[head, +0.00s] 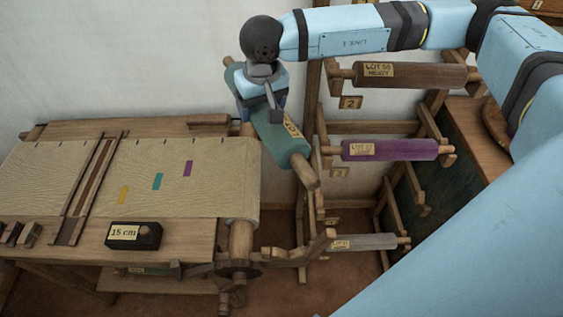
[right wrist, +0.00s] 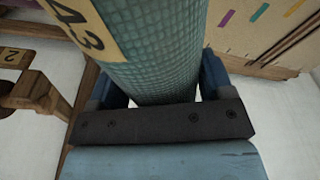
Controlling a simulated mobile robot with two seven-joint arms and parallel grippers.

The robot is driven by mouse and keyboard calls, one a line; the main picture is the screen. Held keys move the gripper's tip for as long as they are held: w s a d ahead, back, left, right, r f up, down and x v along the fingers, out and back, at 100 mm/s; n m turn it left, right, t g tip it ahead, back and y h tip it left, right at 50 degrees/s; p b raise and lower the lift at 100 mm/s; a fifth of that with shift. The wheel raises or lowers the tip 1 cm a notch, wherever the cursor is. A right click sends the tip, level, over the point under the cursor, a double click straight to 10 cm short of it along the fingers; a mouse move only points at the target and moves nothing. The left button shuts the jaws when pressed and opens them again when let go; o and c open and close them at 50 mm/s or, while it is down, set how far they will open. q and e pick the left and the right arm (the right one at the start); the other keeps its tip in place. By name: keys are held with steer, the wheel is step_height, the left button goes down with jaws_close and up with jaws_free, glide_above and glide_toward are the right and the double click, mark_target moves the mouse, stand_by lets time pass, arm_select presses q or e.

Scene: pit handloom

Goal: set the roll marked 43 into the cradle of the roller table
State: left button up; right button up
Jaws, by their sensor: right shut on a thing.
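My right gripper (head: 262,100) is shut on a teal roll (head: 285,143) and holds it in the air, tilted, its near end lower and to the right. In the right wrist view the roll (right wrist: 155,45) lies between the fingers, and its yellow label (right wrist: 82,25) reads 43. The roller table (head: 180,235) stands at the left with beige cloth over it. A wooden arm (head: 305,245), which looks like part of the cradle, juts from its right end, below the roll and apart from it. The cradle's far side is unclear. My left gripper is out of view.
Right of the held roll stands a wooden rack with a brown roll (head: 410,75), a purple roll (head: 390,150) and a grey roll (head: 362,242). The roll's near end is close to the rack. A black block marked 15 cm (head: 134,236) sits on the table.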

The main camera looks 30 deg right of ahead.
arm_select(q)
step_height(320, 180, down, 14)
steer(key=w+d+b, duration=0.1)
steer(key=b, duration=1.7)
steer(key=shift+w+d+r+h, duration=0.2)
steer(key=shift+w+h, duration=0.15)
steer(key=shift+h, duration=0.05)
arm_select(e)
steer(key=s+d+f+m, duration=0.1)
steer(key=d+f+m, duration=0.1)
steer(key=f, duration=1.4)
steer(key=s+d+f+m, duration=0.1)
steer(key=d+f+m, duration=0.2)
steer(key=f, duration=1.3)
steer(key=shift+d+h, duration=0.4)
arm_select(q)
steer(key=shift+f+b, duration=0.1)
steer(key=shift+b, duration=0.25)
arm_select(e)
steer(key=shift+f, duration=0.1)
steer(key=o, duration=1.3)
steer(key=shift+o, duration=0.2)
